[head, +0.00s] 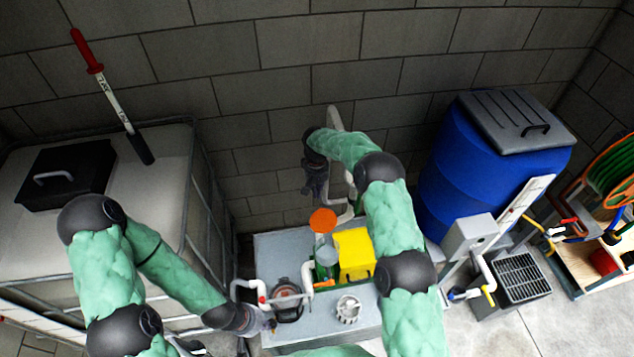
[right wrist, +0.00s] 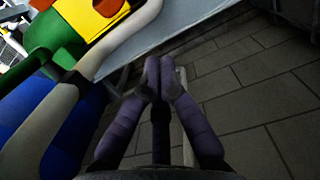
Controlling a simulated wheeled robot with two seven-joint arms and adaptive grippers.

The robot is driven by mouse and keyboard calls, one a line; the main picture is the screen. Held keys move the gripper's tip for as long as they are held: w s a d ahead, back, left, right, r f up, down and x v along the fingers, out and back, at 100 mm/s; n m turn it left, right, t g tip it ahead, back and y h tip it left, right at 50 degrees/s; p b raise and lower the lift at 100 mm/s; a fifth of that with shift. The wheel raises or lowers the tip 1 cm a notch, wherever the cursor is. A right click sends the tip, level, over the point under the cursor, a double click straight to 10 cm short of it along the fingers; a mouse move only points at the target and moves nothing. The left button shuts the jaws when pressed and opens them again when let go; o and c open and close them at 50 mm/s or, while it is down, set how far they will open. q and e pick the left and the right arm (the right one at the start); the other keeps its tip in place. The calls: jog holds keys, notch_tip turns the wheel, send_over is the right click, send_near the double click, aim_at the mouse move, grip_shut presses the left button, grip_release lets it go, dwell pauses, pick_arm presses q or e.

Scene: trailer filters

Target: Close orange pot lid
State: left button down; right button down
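In the head view the round orange lid (head: 323,221) stands at the back of the table, raised behind a pot with a greyish round top and green body (head: 326,262). The lid appears open. My right gripper (head: 316,185) hangs behind and slightly left of the lid, near the wall and apart from it. In the right wrist view its two fingers (right wrist: 160,75) are together with nothing between them. My left gripper (head: 264,322) is low at the table's left front, near a white pipe; its fingers are too small to read.
A yellow box (head: 355,252) stands right of the pot. White pipes (head: 308,275) rise around the pot. A dark round filter (head: 286,301) and a light grey knobbed part (head: 348,309) are on the grey table (head: 280,246). A blue barrel (head: 465,175) stands to the right.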

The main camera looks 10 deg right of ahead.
aim_at(322, 218)
pick_arm(q)
jog(key=shift+s+r+p, duration=0.1)
jog(key=shift+r+p, duration=0.65)
jog(key=shift+r, duration=0.05)
pick_arm(e)
jog(key=shift+s+f, duration=0.15)
jog(key=shift+s, duration=0.9)
jog(key=shift+s+f, duration=0.15)
jog(key=shift+s, duration=0.85)
pick_arm(q)
jog(key=shift+f, duration=0.15)
jog(key=shift+s+f+b, duration=0.2)
jog(key=shift+f+b, duration=0.15)
jog(key=shift+b, duration=0.2)
pick_arm(e)
jog(key=shift+s+r+t, duration=0.2)
jog(key=shift+r+t, duration=0.05)
jog(key=shift+t, duration=0.15)
